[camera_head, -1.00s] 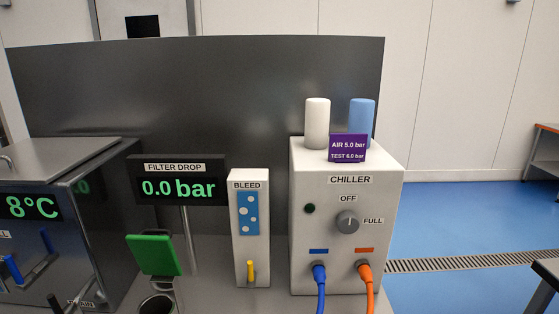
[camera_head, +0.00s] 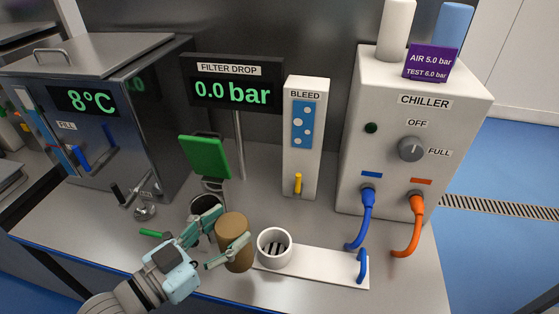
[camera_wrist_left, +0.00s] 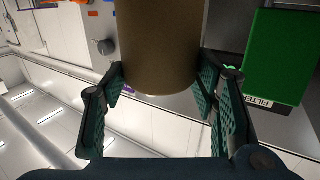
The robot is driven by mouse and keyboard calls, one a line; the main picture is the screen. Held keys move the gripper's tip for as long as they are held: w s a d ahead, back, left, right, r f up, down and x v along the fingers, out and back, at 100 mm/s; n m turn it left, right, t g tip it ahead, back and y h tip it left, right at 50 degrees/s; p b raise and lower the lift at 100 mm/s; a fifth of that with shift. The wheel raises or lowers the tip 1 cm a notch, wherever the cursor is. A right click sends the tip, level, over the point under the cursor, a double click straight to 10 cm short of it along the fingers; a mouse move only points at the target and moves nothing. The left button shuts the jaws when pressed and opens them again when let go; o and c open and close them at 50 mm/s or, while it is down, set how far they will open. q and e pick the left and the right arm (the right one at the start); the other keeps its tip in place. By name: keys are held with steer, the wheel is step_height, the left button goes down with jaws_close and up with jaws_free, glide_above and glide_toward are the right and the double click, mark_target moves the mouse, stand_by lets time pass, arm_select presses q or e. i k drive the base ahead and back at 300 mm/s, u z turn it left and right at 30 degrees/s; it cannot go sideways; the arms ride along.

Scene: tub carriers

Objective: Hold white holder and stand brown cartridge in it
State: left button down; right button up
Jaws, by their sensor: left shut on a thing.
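The brown cartridge (camera_head: 234,255) is a plain cylinder, nearly upright. My left gripper (camera_head: 228,242) is shut on it, with fingers on both sides. The cartridge also fills the top middle of the left wrist view (camera_wrist_left: 160,50), between the fingers (camera_wrist_left: 160,95). The white holder (camera_head: 318,266) is a flat plate with a round white cup on its left part and a blue handle at its right end. The cup is open at the top, with dark stripes inside. The cartridge is just left of the cup, outside it; its height above the counter is unclear. My right gripper is not in view.
A round vessel (camera_head: 207,186) with a raised green lid (camera_head: 205,157) stands behind my left gripper. The bleed box (camera_head: 303,150) and chiller (camera_head: 400,150) stand at the back, with blue and orange hoses hanging near the holder. The counter right of the holder is clear.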

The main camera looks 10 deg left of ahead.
mark_target(275, 255)
steer(key=z, duration=0.55)
steer(key=k, duration=1.25)
steer(key=u, duration=0.1)
steer(key=i, duration=0.85)
steer(key=u, duration=0.4)
